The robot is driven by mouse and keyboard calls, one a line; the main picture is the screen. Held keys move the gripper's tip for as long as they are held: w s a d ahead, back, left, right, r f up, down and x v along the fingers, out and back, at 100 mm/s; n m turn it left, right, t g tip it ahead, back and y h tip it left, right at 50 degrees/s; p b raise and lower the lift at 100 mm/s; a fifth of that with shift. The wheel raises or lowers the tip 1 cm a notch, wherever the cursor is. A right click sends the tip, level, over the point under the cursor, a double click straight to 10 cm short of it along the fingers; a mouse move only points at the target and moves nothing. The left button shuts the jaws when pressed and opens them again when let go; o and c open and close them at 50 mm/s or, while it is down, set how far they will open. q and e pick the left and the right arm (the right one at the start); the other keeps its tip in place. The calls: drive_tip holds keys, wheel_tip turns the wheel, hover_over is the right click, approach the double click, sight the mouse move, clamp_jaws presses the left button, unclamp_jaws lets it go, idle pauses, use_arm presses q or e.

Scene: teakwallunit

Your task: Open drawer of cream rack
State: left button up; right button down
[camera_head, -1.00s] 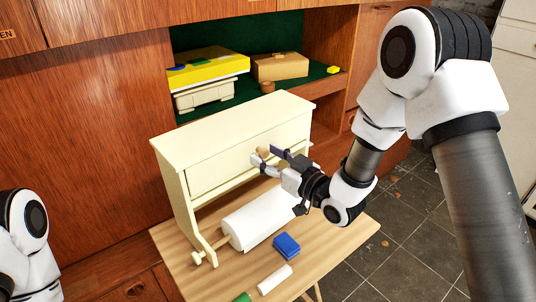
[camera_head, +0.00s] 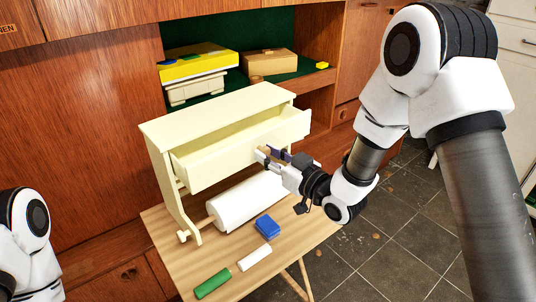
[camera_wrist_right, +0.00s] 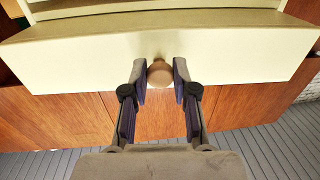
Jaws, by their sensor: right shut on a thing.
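The cream rack (camera_head: 158,137) stands on a small wooden table. Its drawer (camera_head: 214,171) is pulled out, and the inside shows from above in the head view. My right gripper (camera_head: 268,154) is at the drawer front, shut on the round wooden knob (camera_wrist_right: 160,73).
A white roll (camera_head: 240,203) hangs on a rod under the rack. A blue block (camera_head: 267,226), a white stick (camera_head: 254,258) and a green stick (camera_head: 212,283) lie on the table (camera_head: 165,222). Boxes stand on the green shelf behind.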

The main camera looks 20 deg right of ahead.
drive_tip(key=shift+s+d+r, duration=0.15)
drive_tip(key=shift+s+d, duration=0.05)
drive_tip(key=shift+s, duration=0.15)
drive_tip(key=shift+w+a+f, duration=0.2)
drive_tip(key=shift+w+a, duration=0.05)
drive_tip(key=shift+w, duration=0.25)
drive_tip(key=c, duration=1.3)
unclamp_jaws()
drive_tip(key=shift+w+a, duration=0.1)
drive_tip(key=o, duration=0.4)
drive_tip(key=shift+s+d+r, duration=0.1)
drive_tip(key=shift+s+d, duration=0.1)
drive_tip(key=shift+s, duration=0.1)
use_arm(q)
drive_tip(key=shift+s+f, duration=0.1)
drive_tip(key=shift+f, duration=0.05)
use_arm(e)
drive_tip(key=v, duration=0.7)
drive_tip(key=shift+s+d, duration=0.1)
drive_tip(key=shift+s, duration=0.05)
